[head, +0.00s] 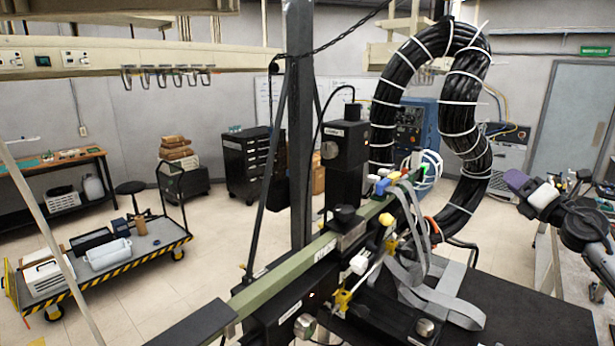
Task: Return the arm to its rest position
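My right arm (588,222) comes in from the right edge, dark with ringed joints. At its left end is my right gripper (530,194), with a purple tip and a white part. It is in the air, to the right of the thick black cable loop and apart from it. Its fingers are too small and turned to tell whether they are open or shut, and I see no object clearly held. My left arm and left gripper are not in view.
A green rail (285,272) with a black upright block (345,160) crosses the middle. A large black cable loop (466,100) with white ties rises behind it. Grey straps (440,296) hang by the rail. A cart (130,262) stands on the left floor; a grey door (568,125) is far right.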

